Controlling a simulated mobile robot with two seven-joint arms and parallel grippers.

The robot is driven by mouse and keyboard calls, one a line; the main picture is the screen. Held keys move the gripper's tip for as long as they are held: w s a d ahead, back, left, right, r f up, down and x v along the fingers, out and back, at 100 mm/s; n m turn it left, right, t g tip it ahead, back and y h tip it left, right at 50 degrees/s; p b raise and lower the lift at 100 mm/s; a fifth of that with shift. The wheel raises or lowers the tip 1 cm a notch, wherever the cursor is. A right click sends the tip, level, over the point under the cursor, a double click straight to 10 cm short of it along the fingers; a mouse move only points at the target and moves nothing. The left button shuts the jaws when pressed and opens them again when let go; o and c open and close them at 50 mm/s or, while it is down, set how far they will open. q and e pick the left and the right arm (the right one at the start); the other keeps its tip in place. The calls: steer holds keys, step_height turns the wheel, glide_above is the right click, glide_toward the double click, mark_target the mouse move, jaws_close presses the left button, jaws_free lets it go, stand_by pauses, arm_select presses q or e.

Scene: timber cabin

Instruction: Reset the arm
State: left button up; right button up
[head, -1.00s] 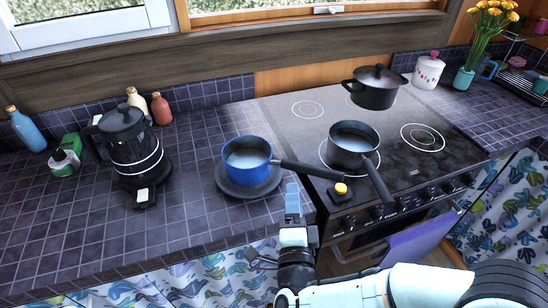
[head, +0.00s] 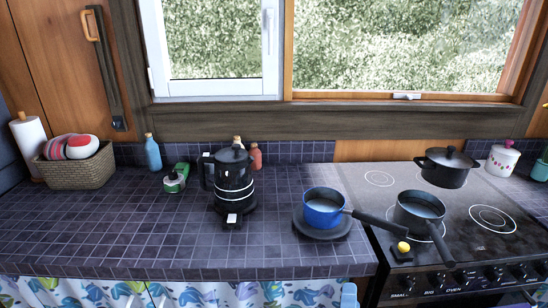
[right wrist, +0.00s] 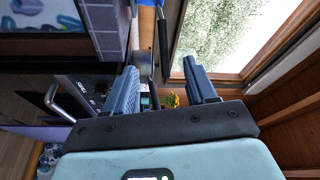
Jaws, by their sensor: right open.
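My right gripper (right wrist: 163,84) is open and empty in the right wrist view, its two blue fingers well apart. In the head view only a blue fingertip of the right gripper (head: 348,296) shows at the bottom edge, in front of the counter. The rest of my right arm is out of the head view. My left gripper is in neither view.
A blue saucepan (head: 322,207) stands on a dark round plate near the counter edge. A dark saucepan (head: 419,211) and a lidded black pot (head: 446,167) are on the stove (head: 465,205). A kettle (head: 234,180) stands left. The left-front counter (head: 120,235) is clear.

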step_height(320, 180, down, 24)
steer(key=s+n+g+y+p, duration=0.2)
steer(key=n+g+y+p, duration=0.35)
steer(key=n+g, duration=0.35)
arm_select(q)
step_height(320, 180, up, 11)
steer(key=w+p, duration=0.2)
steer(key=p, duration=0.3)
arm_select(e)
steer(key=s+a+f+n+g+y, duration=0.1)
steer(key=s+f+g, duration=0.4)
steer(key=s, duration=0.5)
steer(key=s+a+f+n+g+y, duration=0.2)
steer(key=s+f+n+g, duration=0.2)
steer(key=s+f, duration=0.3)
steer(key=s+g, duration=0.1)
steer(key=s, duration=0.3)
steer(key=shift+s, duration=0.15)
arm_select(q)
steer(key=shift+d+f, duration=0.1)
